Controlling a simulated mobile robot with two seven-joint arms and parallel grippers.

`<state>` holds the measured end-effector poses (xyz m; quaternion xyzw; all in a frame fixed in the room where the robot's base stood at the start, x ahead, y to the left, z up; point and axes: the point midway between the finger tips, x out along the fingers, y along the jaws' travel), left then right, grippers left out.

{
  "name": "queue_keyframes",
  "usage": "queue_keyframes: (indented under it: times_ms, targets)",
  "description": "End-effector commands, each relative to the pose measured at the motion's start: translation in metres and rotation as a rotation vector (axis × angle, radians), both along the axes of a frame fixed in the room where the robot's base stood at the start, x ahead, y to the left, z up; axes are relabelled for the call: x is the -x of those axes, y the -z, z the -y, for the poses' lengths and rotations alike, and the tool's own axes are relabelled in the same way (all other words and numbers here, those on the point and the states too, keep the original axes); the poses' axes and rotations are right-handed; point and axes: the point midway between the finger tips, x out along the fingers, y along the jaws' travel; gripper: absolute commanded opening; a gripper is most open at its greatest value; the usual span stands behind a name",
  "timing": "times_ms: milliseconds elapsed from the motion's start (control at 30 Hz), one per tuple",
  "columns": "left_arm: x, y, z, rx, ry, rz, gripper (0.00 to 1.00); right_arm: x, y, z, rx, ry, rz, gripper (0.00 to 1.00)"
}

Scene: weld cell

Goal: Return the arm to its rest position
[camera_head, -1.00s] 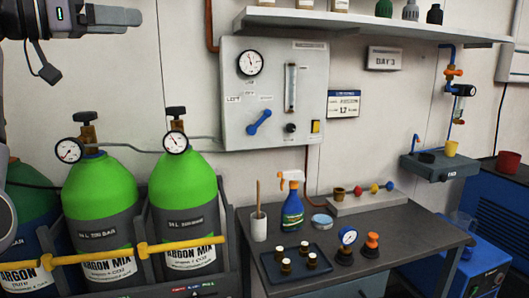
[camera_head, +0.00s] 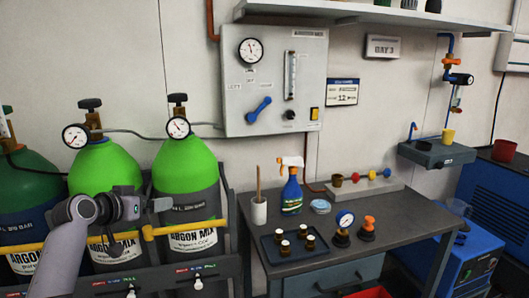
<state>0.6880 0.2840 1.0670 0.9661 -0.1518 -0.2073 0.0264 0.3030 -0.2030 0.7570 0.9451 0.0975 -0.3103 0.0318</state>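My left arm comes in from the lower left, its grey links in front of the green argon cylinders. My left gripper (camera_head: 160,204) points right, in front of the middle and right cylinders. I see it from the side and its fingers overlap, so I cannot tell if they are open or shut. I see nothing hanging from it. My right gripper is not in view.
Green cylinders (camera_head: 185,165) stand in a rack behind a yellow bar (camera_head: 190,228). The workbench (camera_head: 400,225) to the right holds a spray bottle (camera_head: 291,190), a tray (camera_head: 268,246) with small pots, and a gauge (camera_head: 344,220). A blue-handled panel (camera_head: 275,60) hangs above.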

Motion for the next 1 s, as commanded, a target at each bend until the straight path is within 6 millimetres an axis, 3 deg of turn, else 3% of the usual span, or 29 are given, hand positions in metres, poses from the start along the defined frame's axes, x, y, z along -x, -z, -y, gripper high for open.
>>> queue_keyframes:
  times_ms: [33, 200, 500, 800, 1000]
  targets:
    - [0.01, 0.031, 0.001, -0.017, -0.016, -0.025, 0.88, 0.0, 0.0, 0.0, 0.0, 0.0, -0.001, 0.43]
    - [0.047, 0.111, 0.005, -0.068, -0.07, -0.074, 0.88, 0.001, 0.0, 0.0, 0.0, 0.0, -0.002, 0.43]
    - [0.141, 0.223, 0.02, -0.145, -0.112, -0.134, 0.88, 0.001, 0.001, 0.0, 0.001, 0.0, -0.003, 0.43]
    - [0.258, 0.291, 0.047, -0.183, -0.105, -0.173, 0.88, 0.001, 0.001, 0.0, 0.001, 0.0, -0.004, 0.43]
    - [0.334, 0.309, 0.066, -0.18, -0.085, -0.189, 0.88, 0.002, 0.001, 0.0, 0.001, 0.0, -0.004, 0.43]
